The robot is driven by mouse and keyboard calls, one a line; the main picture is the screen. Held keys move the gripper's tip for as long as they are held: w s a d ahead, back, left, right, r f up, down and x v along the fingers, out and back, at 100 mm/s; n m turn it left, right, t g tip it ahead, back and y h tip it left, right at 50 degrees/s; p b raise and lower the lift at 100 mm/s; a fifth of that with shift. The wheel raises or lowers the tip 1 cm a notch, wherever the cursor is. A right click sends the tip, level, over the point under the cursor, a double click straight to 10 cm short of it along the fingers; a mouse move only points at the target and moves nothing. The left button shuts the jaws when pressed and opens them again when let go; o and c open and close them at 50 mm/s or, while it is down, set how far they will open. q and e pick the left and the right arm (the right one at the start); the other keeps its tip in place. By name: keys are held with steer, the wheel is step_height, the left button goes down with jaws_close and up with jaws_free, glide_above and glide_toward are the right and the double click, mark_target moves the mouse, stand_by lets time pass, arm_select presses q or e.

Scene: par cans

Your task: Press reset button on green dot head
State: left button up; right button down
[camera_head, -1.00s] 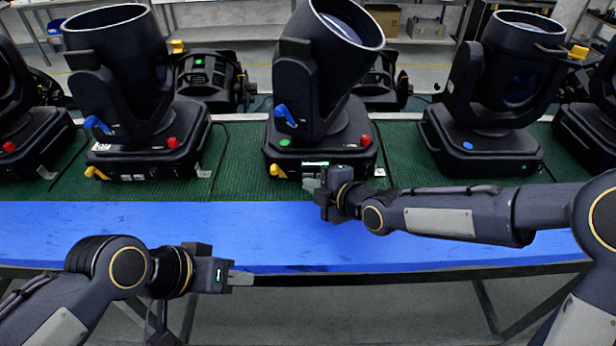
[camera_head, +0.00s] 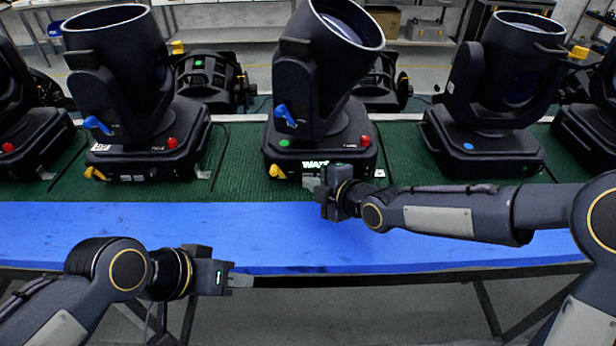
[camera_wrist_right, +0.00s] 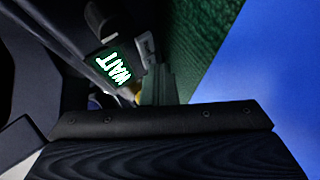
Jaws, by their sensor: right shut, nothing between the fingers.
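The middle par head (camera_head: 320,150) stands on the green mat with a lit display (camera_head: 315,163) that reads WAIT. The display also shows WAIT in the right wrist view (camera_wrist_right: 120,68). My left gripper (camera_head: 241,281) hangs before the blue table edge, away from the heads.
A par head (camera_head: 140,155) stands to the left and another (camera_head: 490,155) with a blue dot to the right. A fixture (camera_head: 210,85) with a green light lies behind. The blue front strip (camera_head: 130,225) of the table is clear. Yellow and blue levers and red knobs stick out from the bases.

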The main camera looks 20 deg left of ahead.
steer(key=shift+s+d+f+b, duration=0.1)
steer(key=shift+s+b, duration=0.3)
steer(key=shift+b, duration=0.1)
steer(key=shift+s+d, duration=0.1)
steer(key=shift+s, duration=0.25)
